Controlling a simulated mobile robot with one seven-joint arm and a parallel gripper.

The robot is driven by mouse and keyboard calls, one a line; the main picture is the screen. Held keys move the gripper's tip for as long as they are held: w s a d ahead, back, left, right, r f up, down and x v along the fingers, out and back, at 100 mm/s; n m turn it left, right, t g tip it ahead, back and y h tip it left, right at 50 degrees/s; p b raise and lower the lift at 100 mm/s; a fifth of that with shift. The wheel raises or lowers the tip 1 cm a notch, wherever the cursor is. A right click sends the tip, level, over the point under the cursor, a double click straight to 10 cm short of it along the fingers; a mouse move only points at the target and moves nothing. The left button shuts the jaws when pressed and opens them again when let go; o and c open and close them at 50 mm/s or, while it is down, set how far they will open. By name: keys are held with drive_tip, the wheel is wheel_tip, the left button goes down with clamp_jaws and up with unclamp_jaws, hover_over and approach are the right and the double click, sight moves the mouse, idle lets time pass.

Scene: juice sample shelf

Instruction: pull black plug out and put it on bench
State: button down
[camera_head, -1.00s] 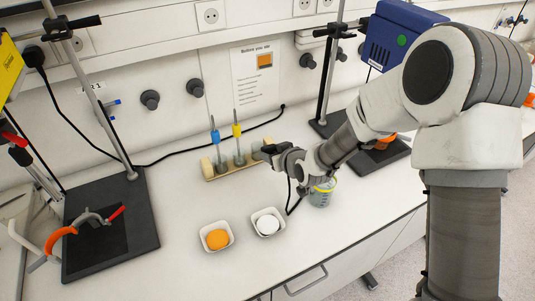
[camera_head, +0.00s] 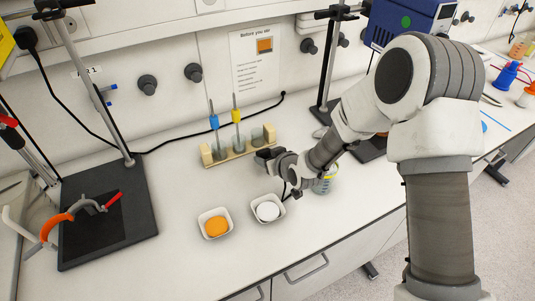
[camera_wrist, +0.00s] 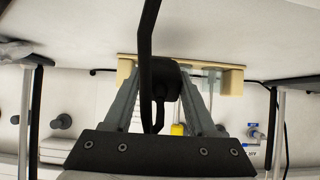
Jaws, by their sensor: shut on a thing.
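My gripper (camera_head: 268,156) is shut on a black plug, in front of the right end of the tube rack. In the wrist view the black plug (camera_wrist: 168,78) sits between the jaws, with a dark strip crossing in front of it. The pale wooden rack (camera_head: 226,157) stands at the back of the bench (camera_head: 180,185). The right-hand tube (camera_head: 257,135) shows no coloured plug. The plug's lower end cannot be made out.
Two white dishes, one with an orange item (camera_head: 216,226) and one with a white item (camera_head: 268,211), stand in front. A beaker (camera_head: 324,183) is beside my wrist. Stand bases (camera_head: 110,232) flank the area. Bare bench lies left of the dishes.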

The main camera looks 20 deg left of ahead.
drive_tip(key=shift+c, duration=0.6)
unclamp_jaws()
drive_tip(key=v, duration=1.7)
drive_tip(key=shift+r, duration=0.15)
drive_tip(key=shift+d, duration=0.15)
